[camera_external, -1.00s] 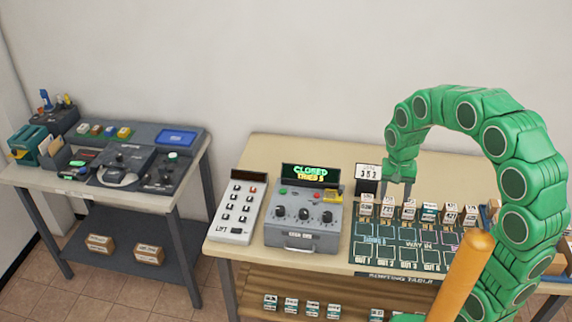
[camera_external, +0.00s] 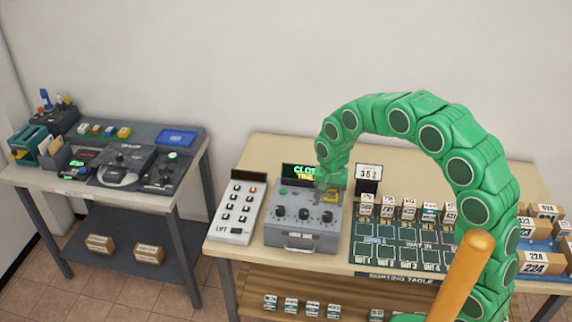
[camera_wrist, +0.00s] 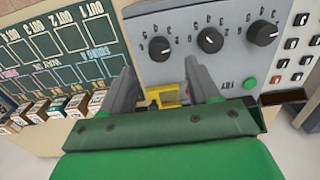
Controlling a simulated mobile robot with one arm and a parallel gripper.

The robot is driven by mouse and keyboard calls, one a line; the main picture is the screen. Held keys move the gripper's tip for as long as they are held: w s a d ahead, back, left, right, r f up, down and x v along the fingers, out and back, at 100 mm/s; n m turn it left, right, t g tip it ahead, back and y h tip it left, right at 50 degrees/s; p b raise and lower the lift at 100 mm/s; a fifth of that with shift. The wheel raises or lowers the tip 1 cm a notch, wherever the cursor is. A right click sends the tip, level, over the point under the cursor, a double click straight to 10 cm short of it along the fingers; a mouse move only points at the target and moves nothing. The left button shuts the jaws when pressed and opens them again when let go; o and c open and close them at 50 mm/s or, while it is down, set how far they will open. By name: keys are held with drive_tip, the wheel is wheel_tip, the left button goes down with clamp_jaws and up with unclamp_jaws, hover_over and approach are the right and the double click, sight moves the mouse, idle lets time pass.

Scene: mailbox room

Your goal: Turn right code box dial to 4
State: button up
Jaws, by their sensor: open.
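The grey code box (camera_external: 300,238) stands on the sorting table with three black dials on its face. Its right dial (camera_external: 327,216) is at the right end of the row. In the wrist view, which looks from the far side, this right dial (camera_wrist: 160,49) is leftmost, with small numbers around it; its exact setting is too small to read. My gripper (camera_wrist: 160,80) is open and empty. Its fingers straddle a yellow piece on the box and point toward the right dial, apart from it. In the outside view my gripper (camera_external: 325,190) hangs over the box's back right part.
A keypad marked LIFT (camera_external: 237,210) stands left of the box. A dark card reading 352 (camera_external: 367,178) and several small boxes (camera_external: 408,212) stand to the right, behind a dark sorting mat (camera_external: 400,245).

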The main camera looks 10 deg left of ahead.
sight(328, 214)
wheel_tip(328, 214, down, 6)
drive_tip(key=shift+f, duration=0.1)
idle(0.4)
drive_tip(key=c, duration=1)
drive_tip(key=shift+c, duration=0.2)
